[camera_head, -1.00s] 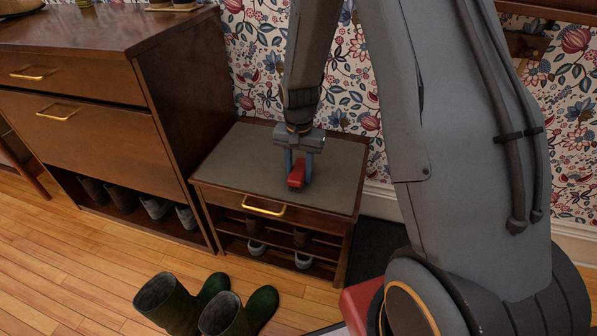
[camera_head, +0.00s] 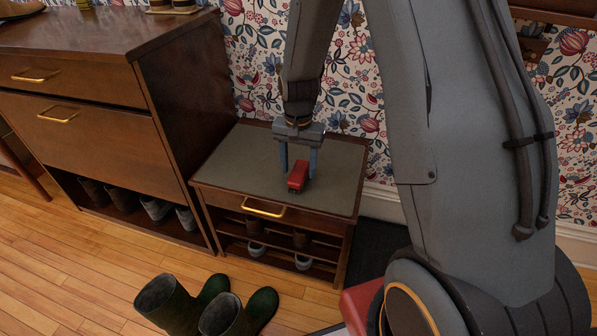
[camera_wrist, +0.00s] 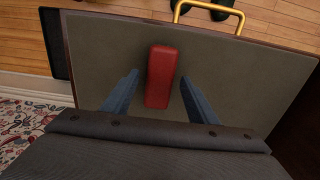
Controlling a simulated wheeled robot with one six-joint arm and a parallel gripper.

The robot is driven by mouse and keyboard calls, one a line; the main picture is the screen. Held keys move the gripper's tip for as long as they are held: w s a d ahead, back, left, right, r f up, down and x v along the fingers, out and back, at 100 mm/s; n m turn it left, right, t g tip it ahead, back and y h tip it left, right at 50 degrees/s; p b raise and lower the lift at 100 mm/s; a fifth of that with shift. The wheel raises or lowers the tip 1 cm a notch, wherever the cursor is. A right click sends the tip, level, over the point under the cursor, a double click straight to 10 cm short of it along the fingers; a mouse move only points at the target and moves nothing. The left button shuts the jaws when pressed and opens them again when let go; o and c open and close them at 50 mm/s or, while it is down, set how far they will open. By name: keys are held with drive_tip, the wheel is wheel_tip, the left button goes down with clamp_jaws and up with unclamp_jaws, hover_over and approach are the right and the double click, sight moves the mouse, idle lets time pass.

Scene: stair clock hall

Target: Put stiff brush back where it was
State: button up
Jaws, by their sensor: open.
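The stiff brush, a small red block with a dark underside (camera_head: 298,175), lies on the grey top of the low shoe bench (camera_head: 240,160). My gripper (camera_head: 299,172) is above the bench with its two blue-grey fingers pointing down and spread apart. In the wrist view the red brush (camera_wrist: 161,76) lies lengthwise between and just beyond the open fingertips (camera_wrist: 160,82). The fingers show a gap on each side of it. I cannot tell the exact height of the fingertips over the bench top.
A tall brown cabinet (camera_head: 175,120) stands left of the bench. Green boots (camera_head: 180,305) stand on the wooden floor in front. A brass drawer handle (camera_head: 263,211) sticks out of the bench front. Flowered wallpaper is close behind. The rest of the bench top is clear.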

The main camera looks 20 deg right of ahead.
sight(298, 172)
wheel_tip(298, 172, up, 10)
drive_tip(key=f+p, duration=0.1)
drive_tip(key=s+a+r+n, duration=0.3)
drive_tip(key=s+r, duration=0.1)
drive_tip(key=s, duration=0.4)
drive_tip(key=s+a+r+n, duration=0.3)
drive_tip(key=s+r, duration=0.2)
drive_tip(key=s, duration=0.4)
drive_tip(key=s+a+r+n, duration=0.3)
drive_tip(key=s+r, duration=0.1)
drive_tip(key=s, duration=0.4)
drive_tip(key=shift+s+r+n+y, duration=0.3)
drive_tip(key=shift+s, duration=0.1)
drive_tip(key=d+r+m+p, duration=0.2)
drive_tip(key=d+r+p, duration=0.6)
drive_tip(key=p, duration=0.9)
drive_tip(key=shift+d+r+m, duration=0.35)
drive_tip(key=shift+r+m, duration=0.05)
drive_tip(key=shift+r, duration=0.05)
